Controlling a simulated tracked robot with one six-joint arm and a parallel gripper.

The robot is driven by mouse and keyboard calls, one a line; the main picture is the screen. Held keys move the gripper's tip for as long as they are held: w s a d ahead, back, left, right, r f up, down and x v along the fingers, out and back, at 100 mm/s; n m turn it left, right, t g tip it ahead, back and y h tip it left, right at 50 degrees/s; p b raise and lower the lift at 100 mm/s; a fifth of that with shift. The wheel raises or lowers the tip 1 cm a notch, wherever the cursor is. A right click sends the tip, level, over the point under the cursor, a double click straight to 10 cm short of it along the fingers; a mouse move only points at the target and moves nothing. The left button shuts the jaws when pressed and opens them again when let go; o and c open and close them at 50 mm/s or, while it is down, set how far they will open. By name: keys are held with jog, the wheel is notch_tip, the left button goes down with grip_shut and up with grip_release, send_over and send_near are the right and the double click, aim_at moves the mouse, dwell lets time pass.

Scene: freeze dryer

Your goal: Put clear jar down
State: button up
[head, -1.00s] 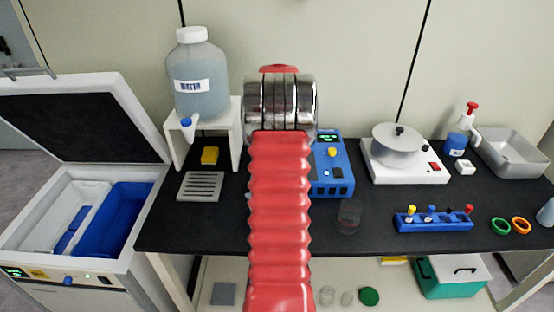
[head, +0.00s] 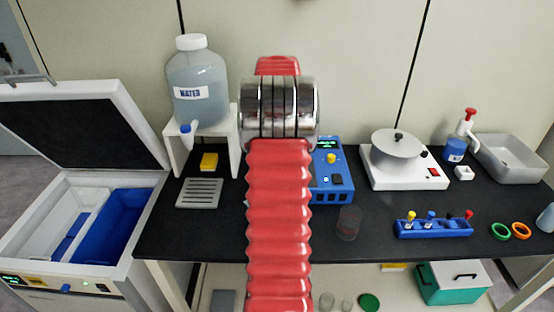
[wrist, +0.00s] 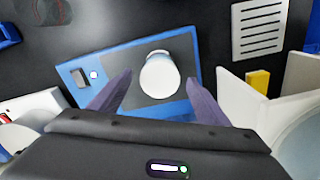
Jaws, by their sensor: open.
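A pale, whitish jar (wrist: 159,77) shows in the wrist view over the grey top of a blue device (wrist: 115,75), between my gripper's fingers. It looks like the clear jar, though its walls are hard to make out. My gripper (wrist: 152,90) is open, with a dark finger on either side of the jar and a visible gap to each. In the head view the blue device (head: 328,185) stands on the black bench, partly behind my red arm. My gripper and the jar are hidden there by the arm.
Bare bench lies at front.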

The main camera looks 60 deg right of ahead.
jog(key=shift+r, duration=2.3)
jog(key=shift+w, duration=0.1)
jog(key=w+a+r+n+t, duration=0.1)
jog(key=w+a+r+n, duration=0.15)
jog(key=a, duration=0.75)
jog(key=w+a+r+n+h, duration=0.1)
jog(key=w+a+r+n, duration=0.2)
jog(key=a, duration=0.6)
jog(key=w+a+r+n+t, duration=0.1)
jog(key=w+a+r+n, duration=0.2)
jog(key=a, duration=0.7)
jog(key=s+a+f+n+t, duration=0.1)
jog(key=s+a+f+n, duration=0.1)
jog(key=a, duration=0.7)
jog(key=s+a+f+n+t, duration=0.1)
jog(key=s+a+n, duration=0.2)
jog(key=a, duration=0.6)
jog(key=s+a+f+n+t+y, duration=0.1)
jog(key=s+a+f+n, duration=0.1)
jog(key=s+a, duration=0.3)
jog(key=a+n, duration=0.1)
jog(key=a, duration=0.3)
jog(key=shift+s+a+f+t, duration=0.15)
jog(key=shift+s+f+t, duration=0.05)
jog(key=shift+f+t, duration=0.1)
jog(key=shift+n, duration=0.25)
jog(key=shift+c, duration=0.3)
